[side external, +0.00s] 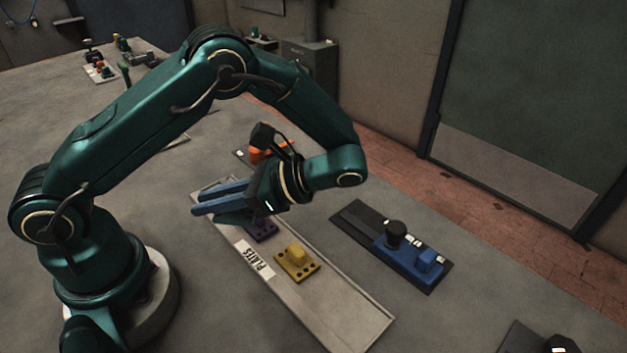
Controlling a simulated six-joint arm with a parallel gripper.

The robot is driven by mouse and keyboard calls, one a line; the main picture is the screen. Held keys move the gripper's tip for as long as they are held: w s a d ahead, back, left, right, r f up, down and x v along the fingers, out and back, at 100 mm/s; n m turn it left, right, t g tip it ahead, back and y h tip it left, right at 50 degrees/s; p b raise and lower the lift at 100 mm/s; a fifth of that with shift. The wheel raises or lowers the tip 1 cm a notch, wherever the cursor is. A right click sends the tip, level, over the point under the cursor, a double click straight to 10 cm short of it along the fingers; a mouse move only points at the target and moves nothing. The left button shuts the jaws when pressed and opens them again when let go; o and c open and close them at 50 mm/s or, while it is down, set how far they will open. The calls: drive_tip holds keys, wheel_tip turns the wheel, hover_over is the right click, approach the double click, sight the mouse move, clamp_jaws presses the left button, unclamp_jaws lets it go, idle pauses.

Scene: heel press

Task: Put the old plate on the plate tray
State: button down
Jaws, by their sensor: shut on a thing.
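My gripper (222,199) points left, above the left part of the long grey plate tray (325,310) labelled PLATES. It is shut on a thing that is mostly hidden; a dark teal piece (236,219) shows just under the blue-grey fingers. I cannot tell whether this is the old plate. A purple plate (263,233) is on the tray below the gripper, partly covered by it. A yellow plate (297,264) with a raised block lies on the tray, to the right of the PLATES label.
A black base (352,219) holding a blue plate (425,263) and a black knob (396,233) stands right of the tray. An orange object (261,154) is behind the gripper. The tray's lower right end is bare.

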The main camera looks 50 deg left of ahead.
drive_tip(key=s+d+n+g+h, duration=0.1)
drive_tip(key=d+n+h, duration=0.1)
drive_tip(key=d, duration=0.1)
drive_tip(key=s+d+n+g+h, duration=0.1)
drive_tip(key=d+n+h, duration=0.1)
drive_tip(key=d, duration=0.1)
drive_tip(key=s+d+n+g+h, duration=0.1)
drive_tip(key=d+n+h, duration=0.1)
drive_tip(key=d, duration=0.1)
drive_tip(key=shift+d+f+g, duration=0.1)
drive_tip(key=shift+d+g, duration=0.05)
drive_tip(key=shift+g, duration=0.25)
drive_tip(key=d+r+n+h, duration=0.3)
drive_tip(key=d+n+h, duration=0.5)
drive_tip(key=d+h, duration=0.2)
wheel_tip(320, 180, up, 6)
drive_tip(key=n+t+h, duration=0.8)
drive_tip(key=n+t, duration=0.5)
hover_over(371, 333)
drive_tip(key=shift+n, duration=0.3)
drive_tip(key=shift+f, duration=7.35)
drive_tip(key=shift+f, duration=0.25)
drive_tip(key=c, duration=0.7)
unclamp_jaws()
